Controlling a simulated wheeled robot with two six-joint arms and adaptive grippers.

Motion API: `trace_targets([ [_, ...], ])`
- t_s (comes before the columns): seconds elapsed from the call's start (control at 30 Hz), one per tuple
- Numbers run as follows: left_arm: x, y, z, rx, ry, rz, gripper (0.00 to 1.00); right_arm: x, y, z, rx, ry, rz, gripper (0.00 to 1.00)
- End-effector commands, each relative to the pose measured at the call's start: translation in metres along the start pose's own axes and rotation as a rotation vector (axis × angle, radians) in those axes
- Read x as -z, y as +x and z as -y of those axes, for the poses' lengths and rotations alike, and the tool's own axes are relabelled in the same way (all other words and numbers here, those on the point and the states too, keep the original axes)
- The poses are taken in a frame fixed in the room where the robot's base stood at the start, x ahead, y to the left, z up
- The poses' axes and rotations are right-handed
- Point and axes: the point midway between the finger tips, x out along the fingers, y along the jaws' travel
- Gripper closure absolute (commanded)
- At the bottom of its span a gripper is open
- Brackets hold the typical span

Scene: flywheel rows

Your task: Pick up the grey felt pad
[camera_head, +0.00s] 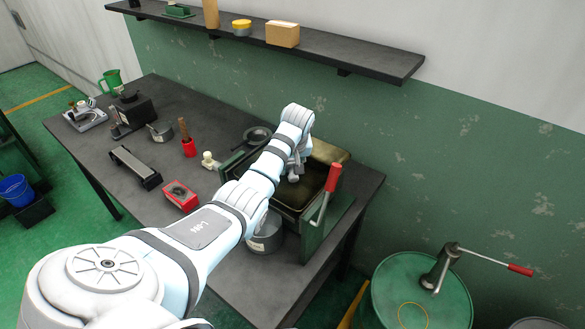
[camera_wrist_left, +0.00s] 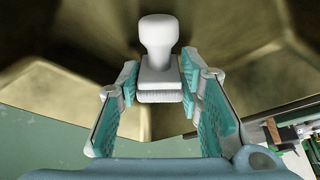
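The grey felt pad (camera_wrist_left: 160,88), a pale block with a rounded knob and a fringed lower edge, shows in the left wrist view. It sits between the fingertips of my left gripper (camera_wrist_left: 160,82), and both teal finger pads touch its sides. In the head view my left gripper (camera_head: 295,172) reaches down over the dark, brassy-walled open tank (camera_head: 328,155) at the bench's right end. The pad cannot be made out clearly there, behind the wrist. My right gripper is not in view.
A red-handled lever (camera_head: 332,180) stands close right of my left gripper. A round grey metal part (camera_head: 266,236) is beside my forearm. A red box (camera_head: 180,195), a cream knobbed piece (camera_head: 208,159) and a sharpening block (camera_head: 135,166) lie left. A shelf (camera_head: 350,50) runs above.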

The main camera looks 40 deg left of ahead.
Motion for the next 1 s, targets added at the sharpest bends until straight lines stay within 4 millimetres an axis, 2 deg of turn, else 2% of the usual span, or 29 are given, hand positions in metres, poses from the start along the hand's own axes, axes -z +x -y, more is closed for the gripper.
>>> trace_targets([
  [0.03,0.000,0.000,0.000,0.000,0.001,0.000,0.82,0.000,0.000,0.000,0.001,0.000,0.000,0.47],
  [0.1,0.000,0.000,-0.001,-0.001,0.001,0.000,0.93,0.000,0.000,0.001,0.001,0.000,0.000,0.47],
  [0.17,0.000,0.000,-0.001,-0.001,0.001,0.000,1.00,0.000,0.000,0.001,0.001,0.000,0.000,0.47],
  [0.4,0.001,-0.003,-0.002,-0.002,0.002,0.000,1.00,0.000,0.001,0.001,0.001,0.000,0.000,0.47],
  [0.57,0.009,-0.019,-0.002,-0.003,0.000,-0.003,1.00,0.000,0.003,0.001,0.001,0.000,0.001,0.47],
  [0.67,0.019,-0.043,-0.002,-0.004,0.000,-0.005,1.00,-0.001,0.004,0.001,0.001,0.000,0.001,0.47],
  [0.9,0.054,-0.128,-0.002,-0.006,0.000,-0.004,1.00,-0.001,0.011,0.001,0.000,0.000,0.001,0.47],
  [1.0,0.065,-0.156,-0.002,-0.004,0.000,-0.002,1.00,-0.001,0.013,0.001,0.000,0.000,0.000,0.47],
])
